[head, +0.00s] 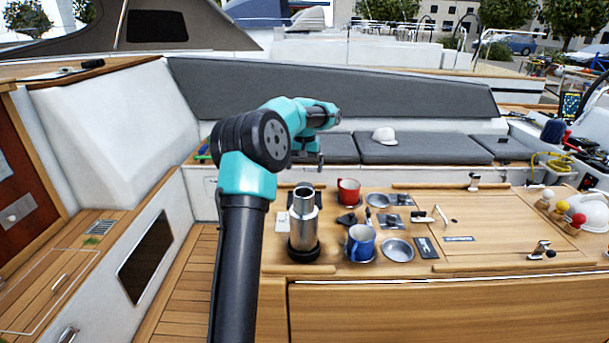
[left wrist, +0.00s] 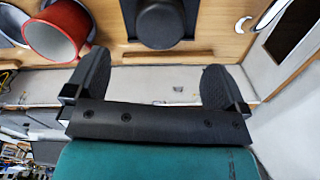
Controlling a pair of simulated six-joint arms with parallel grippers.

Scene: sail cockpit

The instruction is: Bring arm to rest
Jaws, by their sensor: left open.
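My left arm rises from the bottom of the head view and bends over at a dark joint. Its left gripper (head: 308,158) hangs behind the table's back edge, in front of the grey seat cushions, small and partly hidden by the arm. The left wrist view shows the same gripper (left wrist: 155,88) with its two black fingers wide apart and nothing between them. A red mug (head: 348,191) stands on the table; it also shows in the left wrist view (left wrist: 57,30), beyond one finger. My right gripper is in neither view.
The wooden table (head: 480,213) carries a steel flask (head: 304,222), a blue mug (head: 361,243), a metal bowl (head: 398,250) and small hardware. A white cap (head: 384,135) lies on the grey cushion (head: 423,150). Wooden floor (head: 188,285) is clear left of the arm.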

